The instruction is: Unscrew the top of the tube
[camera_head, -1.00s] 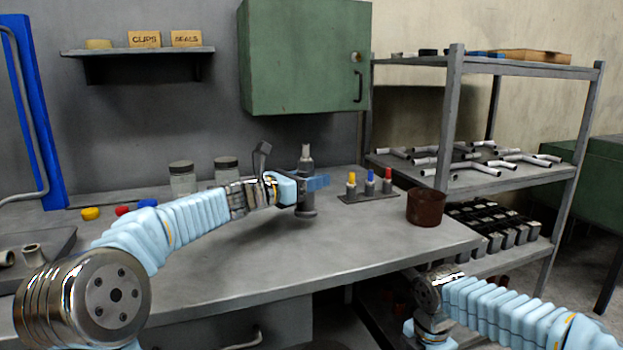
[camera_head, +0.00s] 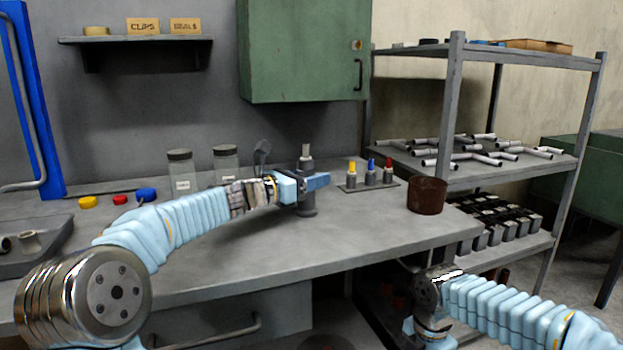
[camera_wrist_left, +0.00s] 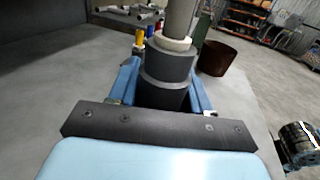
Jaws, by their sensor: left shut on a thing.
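The tube (camera_head: 307,207) is a dark grey cylinder standing upright on the grey workbench. A narrower, lighter grey top (camera_head: 306,151) rises from it. My left gripper (camera_head: 312,183) reaches in from the left and is shut around the tube's upper body. In the left wrist view the blue fingers lie on both sides of the dark cylinder (camera_wrist_left: 167,82). Above them are a pale ring (camera_wrist_left: 173,43) and the narrower grey top (camera_wrist_left: 180,18). My right arm shows at the lower right in the head view, but its gripper is out of view.
A rack with yellow, blue and red-topped pieces (camera_head: 369,184) stands right of the tube, beside a rusty brown pot (camera_head: 427,195). Two glass jars (camera_head: 182,172) stand at the back left. Coloured caps (camera_head: 88,202) lie farther left. The bench front is clear.

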